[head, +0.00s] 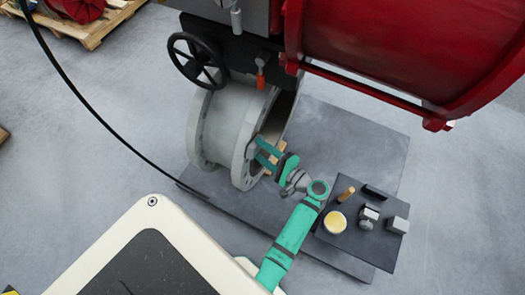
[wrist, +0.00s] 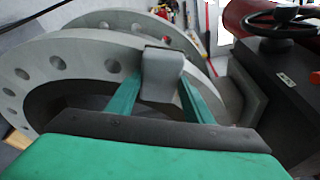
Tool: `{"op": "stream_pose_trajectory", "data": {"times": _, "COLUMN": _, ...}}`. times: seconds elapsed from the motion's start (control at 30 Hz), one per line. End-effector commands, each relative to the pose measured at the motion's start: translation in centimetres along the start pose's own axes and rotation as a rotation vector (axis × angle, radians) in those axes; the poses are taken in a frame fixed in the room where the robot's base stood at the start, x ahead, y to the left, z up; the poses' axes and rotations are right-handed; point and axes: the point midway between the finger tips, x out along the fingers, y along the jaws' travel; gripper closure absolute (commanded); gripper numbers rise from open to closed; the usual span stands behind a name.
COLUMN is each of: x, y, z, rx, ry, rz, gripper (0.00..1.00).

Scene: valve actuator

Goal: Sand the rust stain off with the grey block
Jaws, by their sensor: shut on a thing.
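My gripper (head: 262,148) is at the grey pipe flange (head: 243,165), in front of its open face. In the wrist view my gripper (wrist: 160,92) has its green fingers shut on a grey block (wrist: 162,78). The block overlaps the upper rim of the flange (wrist: 90,62) in that view; I cannot tell whether it touches. In the head view the held block is hard to make out at the fingertips. I cannot make out a rust stain in either view; the block and fingers hide part of the flange.
A dark tray (head: 340,240) at right holds a yellow-topped cup (head: 335,222), a wooden-coloured piece (head: 346,194), a black bar (head: 375,192) and grey pieces (head: 397,225). A black handwheel (head: 196,60) and a red cylinder (head: 410,45) stand above the flange.

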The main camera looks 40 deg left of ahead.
Motion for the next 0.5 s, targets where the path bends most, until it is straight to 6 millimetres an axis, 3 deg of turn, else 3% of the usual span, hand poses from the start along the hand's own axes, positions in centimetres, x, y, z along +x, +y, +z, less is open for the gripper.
{"op": "stream_pose_trajectory", "data": {"times": 0.5, "x": 0.6, "y": -1.2, "z": -2.6, "rx": -0.001, "ry": 0.0, "rz": -0.001, "gripper": 0.71}}
